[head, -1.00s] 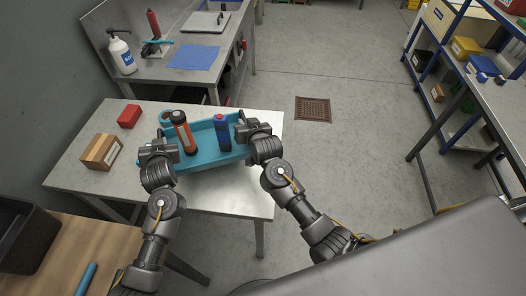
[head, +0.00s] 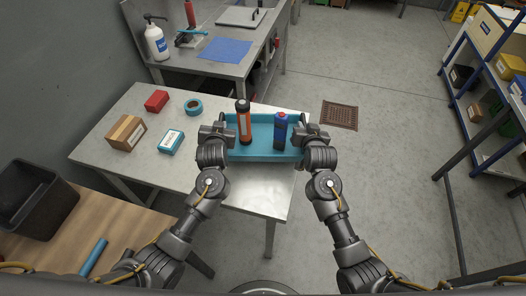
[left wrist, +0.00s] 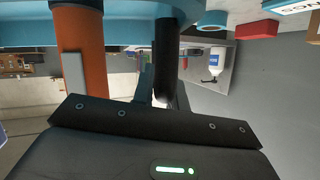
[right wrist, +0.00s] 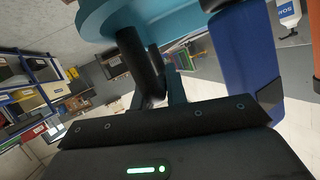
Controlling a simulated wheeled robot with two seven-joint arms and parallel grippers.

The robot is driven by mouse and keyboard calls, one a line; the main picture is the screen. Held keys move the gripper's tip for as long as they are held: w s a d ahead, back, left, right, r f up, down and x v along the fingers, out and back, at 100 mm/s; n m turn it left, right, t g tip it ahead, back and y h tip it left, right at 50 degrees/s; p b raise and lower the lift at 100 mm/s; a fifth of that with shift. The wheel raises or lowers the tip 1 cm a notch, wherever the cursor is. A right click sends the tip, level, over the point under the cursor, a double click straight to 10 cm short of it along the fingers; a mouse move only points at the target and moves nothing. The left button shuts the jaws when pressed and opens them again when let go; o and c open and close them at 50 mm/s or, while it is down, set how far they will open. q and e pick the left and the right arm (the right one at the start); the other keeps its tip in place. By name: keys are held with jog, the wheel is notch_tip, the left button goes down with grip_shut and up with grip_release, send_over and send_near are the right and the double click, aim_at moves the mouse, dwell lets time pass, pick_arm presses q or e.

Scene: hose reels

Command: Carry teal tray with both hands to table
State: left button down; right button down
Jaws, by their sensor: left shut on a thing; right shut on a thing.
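The teal tray (head: 262,155) is at the right part of the metal table (head: 240,190) in the head view, between my two grippers. I cannot tell whether it touches the tabletop. An orange and black bottle (head: 244,124) and a blue carton with a red cap (head: 280,132) stand upright in it. My left gripper (head: 220,131) is shut on the tray's left end; the orange bottle is close by in the left wrist view (left wrist: 80,45). My right gripper (head: 306,133) is shut on the tray's right end, beside the blue carton (right wrist: 245,55).
On the table's left are a cardboard box (head: 127,132), a red block (head: 157,101), a tape roll (head: 194,106) and a teal-white box (head: 171,141). A workbench (head: 215,65) stands behind. Open floor (head: 385,180) lies right, before the blue shelving (head: 480,75).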

pick_arm(q)
jog(key=shift+r, duration=0.1)
pick_arm(e)
jog(key=shift+r, duration=0.1)
